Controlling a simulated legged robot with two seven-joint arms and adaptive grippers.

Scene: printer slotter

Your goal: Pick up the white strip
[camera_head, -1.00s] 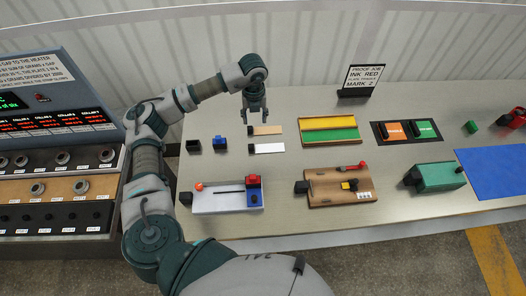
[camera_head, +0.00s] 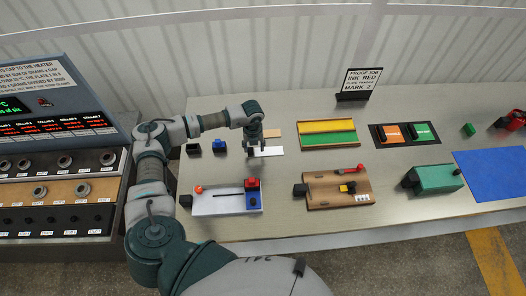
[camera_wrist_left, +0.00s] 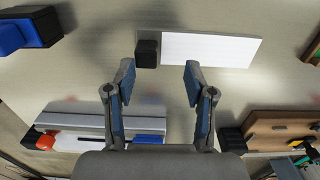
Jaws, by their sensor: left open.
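The white strip (camera_head: 271,151) lies flat on the table in the head view, partly hidden behind my left gripper (camera_head: 256,150). In the left wrist view the white strip (camera_wrist_left: 212,49) lies at the top, with a small black block (camera_wrist_left: 146,53) at its left end. My left gripper (camera_wrist_left: 157,85) is open and empty there, its fingertips just below the black block and the strip's left part. The head view shows the fingers close to the strip; contact cannot be told. My right gripper is not in view.
A tan strip (camera_head: 273,133) lies behind the white one. A blue block (camera_head: 219,146) and black block (camera_head: 193,149) stand to the left. A white slide fixture (camera_head: 222,202) is in front; a yellow-green tray (camera_head: 328,132) and brown wooden fixture (camera_head: 326,190) are to the right.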

